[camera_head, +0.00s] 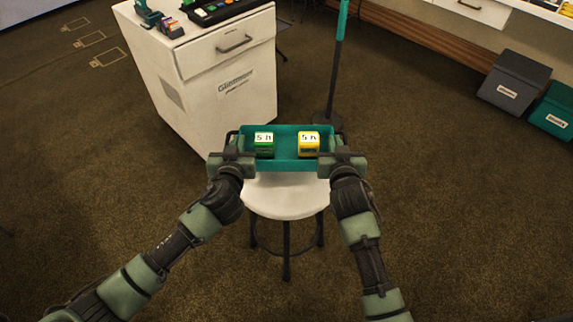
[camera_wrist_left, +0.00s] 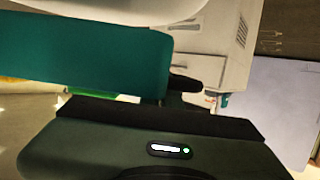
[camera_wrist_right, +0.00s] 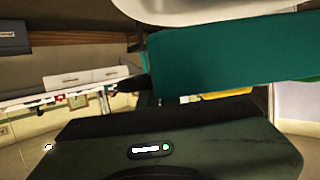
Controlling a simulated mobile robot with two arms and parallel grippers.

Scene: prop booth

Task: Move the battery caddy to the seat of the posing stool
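The battery caddy (camera_head: 287,164) is a teal open tray with dark end handles, level between my two grippers. It is over the far part of the posing stool's round white seat (camera_head: 285,195) and hides that part. The wrist views show the caddy wall (camera_wrist_left: 90,55) (camera_wrist_right: 220,55) close to the seat (camera_wrist_left: 130,8) (camera_wrist_right: 190,8); I cannot tell whether they touch. My left gripper (camera_head: 236,156) is shut on the left handle and my right gripper (camera_head: 340,156) on the right handle. The caddy holds a green battery (camera_head: 264,146) and a yellow one (camera_head: 308,146).
A white drawer cabinet (camera_head: 215,80) stands just behind and left, with small items on top. A teal pole (camera_head: 338,60) on a dark base stands behind the caddy. Grey (camera_head: 515,85) and teal (camera_head: 553,112) bins are at far right. Carpet around the stool is clear.

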